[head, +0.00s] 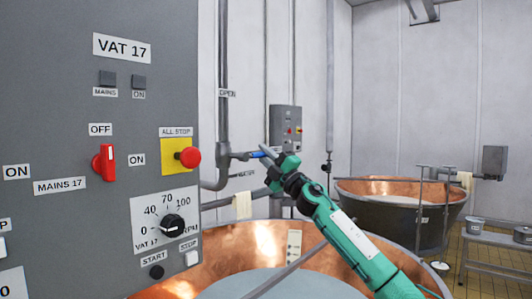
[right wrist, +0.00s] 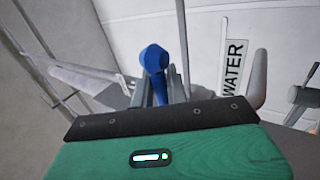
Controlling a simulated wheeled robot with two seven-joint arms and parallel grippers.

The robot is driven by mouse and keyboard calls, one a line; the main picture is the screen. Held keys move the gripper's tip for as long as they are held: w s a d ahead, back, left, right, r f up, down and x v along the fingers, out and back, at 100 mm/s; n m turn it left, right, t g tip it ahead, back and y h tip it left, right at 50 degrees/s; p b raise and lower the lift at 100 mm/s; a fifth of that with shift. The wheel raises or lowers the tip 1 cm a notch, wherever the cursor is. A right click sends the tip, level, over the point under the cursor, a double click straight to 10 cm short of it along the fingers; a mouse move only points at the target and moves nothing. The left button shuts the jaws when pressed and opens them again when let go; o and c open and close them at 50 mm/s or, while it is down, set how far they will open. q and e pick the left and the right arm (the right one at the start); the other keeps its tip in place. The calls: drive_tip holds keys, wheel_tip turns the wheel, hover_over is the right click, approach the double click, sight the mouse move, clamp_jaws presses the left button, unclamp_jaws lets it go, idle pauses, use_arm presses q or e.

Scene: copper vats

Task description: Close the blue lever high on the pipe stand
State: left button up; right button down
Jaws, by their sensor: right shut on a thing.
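The blue lever (head: 257,154) sits on a valve on the grey vertical pipe (head: 223,120) behind the control panel. In the head view it points right from the pipe, roughly level. My right gripper (head: 268,154) is at its outer end, and in the right wrist view the gripper (right wrist: 160,88) is shut on the blue lever (right wrist: 154,60), which stands between the two fingers. An OPEN label (head: 227,93) is above the lever and a WATER label (head: 245,174) is below it. My left gripper is not in view.
The grey VAT 17 panel (head: 60,110) with a red switch, red stop button and dial fills the left. A large copper vat (head: 265,245) lies below my right arm. A second vat (head: 395,215) and a metal table (head: 495,240) stand at the right. A small control box (head: 285,118) hangs behind.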

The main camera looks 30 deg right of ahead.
drive_tip(key=shift+f, duration=0.1)
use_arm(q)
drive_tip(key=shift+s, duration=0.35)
use_arm(e)
drive_tip(key=c, duration=1.5)
unclamp_jaws()
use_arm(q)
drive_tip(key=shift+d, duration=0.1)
use_arm(e)
drive_tip(key=shift+o, duration=0.2)
use_arm(q)
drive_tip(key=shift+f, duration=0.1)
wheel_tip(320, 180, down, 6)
drive_tip(key=b, duration=0.6)
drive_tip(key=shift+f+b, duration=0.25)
drive_tip(key=shift+b, duration=0.05)
use_arm(e)
drive_tip(key=v, duration=1.3)
drive_tip(key=shift+s+d+f, duration=0.2)
drive_tip(key=shift+s+f, duration=0.05)
drive_tip(key=shift+s, duration=0.05)
